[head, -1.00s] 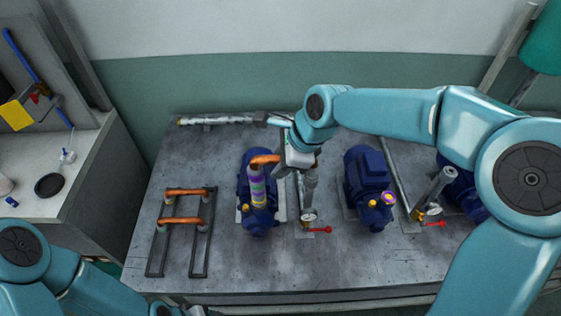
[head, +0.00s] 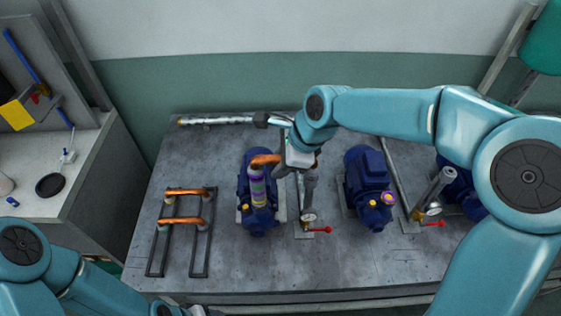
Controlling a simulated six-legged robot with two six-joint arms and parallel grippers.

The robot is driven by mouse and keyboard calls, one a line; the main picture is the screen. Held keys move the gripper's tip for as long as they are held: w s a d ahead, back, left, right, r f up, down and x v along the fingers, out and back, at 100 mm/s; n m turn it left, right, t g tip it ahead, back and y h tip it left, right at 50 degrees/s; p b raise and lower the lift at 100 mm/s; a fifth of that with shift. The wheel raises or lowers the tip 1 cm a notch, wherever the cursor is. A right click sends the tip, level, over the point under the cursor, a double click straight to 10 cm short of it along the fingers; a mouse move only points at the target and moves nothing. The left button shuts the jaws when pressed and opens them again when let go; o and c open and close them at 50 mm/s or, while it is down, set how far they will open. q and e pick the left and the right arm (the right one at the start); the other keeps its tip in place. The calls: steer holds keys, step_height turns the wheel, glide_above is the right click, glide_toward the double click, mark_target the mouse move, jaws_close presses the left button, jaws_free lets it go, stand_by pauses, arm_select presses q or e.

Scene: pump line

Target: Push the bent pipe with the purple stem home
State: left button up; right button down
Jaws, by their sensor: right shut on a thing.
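The bent pipe (head: 265,160) with the purple stem (head: 257,181) stands over the blue pump left of centre. Its top bend is copper orange and its stem has purple bands. My right gripper (head: 281,160) is shut on the bend's right end, its fingers mostly hidden behind its own wrist. The stem's lower end is over the pump's port; I cannot tell how deep it sits. My left arm shows at the lower left, and its gripper is at or beyond the bottom edge, not clearly seen.
Two copper pipes (head: 185,192) rest on a dark rack (head: 206,258) at the left. A second blue pump (head: 368,185) with a purple-ringed port stands to the right. Valves with red handles (head: 321,230) stand between. The bench front (head: 250,270) is clear.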

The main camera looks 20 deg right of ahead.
steer(key=shift+s+f, duration=0.15)
steer(key=shift+f, duration=0.25)
stand_by(0.5)
steer(key=shift+r+p, duration=0.3)
steer(key=shift+r, duration=0.05)
stand_by(1.1)
steer(key=c, duration=1.2)
jaws_free()
steer(key=shift+o, duration=0.2)
steer(key=o, duration=0.6)
steer(key=shift+c, duration=0.2)
steer(key=shift+r, duration=0.1)
